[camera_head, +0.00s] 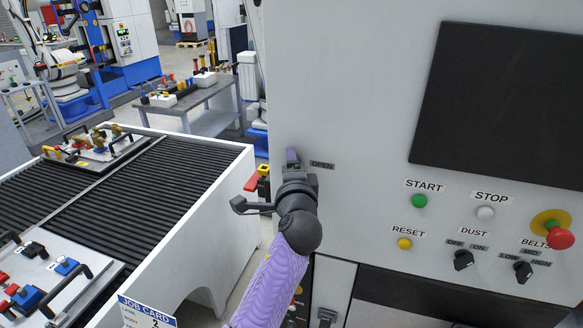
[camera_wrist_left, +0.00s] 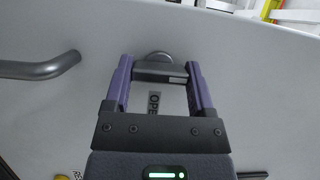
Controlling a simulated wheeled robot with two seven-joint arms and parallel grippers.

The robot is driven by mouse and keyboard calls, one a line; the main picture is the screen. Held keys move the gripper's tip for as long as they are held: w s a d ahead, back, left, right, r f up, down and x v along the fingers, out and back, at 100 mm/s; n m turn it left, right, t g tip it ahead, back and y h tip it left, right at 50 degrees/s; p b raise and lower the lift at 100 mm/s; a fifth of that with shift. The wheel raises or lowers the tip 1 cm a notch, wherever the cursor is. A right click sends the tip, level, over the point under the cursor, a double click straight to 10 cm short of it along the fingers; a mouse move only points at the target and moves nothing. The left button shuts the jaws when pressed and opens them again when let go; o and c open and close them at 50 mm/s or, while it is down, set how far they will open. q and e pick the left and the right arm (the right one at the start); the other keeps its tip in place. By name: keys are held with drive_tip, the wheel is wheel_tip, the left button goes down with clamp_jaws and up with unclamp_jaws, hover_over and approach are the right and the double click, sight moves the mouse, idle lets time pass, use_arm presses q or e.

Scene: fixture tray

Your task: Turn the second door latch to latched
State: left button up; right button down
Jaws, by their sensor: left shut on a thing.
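The door latch (camera_wrist_left: 160,72) is a dark bar with a rounded grey end, on the pale grey machine front. It lies crosswise between the purple fingers of my left gripper (camera_wrist_left: 158,66), which is shut on it. A label reading OPEN (camera_head: 322,165) is beside the latch in the head view, and part of it shows between the fingers in the wrist view. In the head view my left gripper (camera_head: 292,158) hides most of the latch, so its exact angle is hard to tell there. My right gripper is in neither view.
The machine panel has a green START button (camera_head: 419,201), a red stop knob (camera_head: 560,238) and black selector knobs. A curved grey handle (camera_wrist_left: 40,68) is near the gripper. A ribbed conveyor (camera_head: 150,190) with fixture trays stands at the left.

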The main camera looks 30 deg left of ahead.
use_arm(q)
drive_tip(key=o, duration=1.2)
drive_tip(key=b+v, duration=0.1)
drive_tip(key=v, duration=0.8)
drive_tip(key=shift+s+d, duration=0.2)
drive_tip(key=shift+s, duration=0.15)
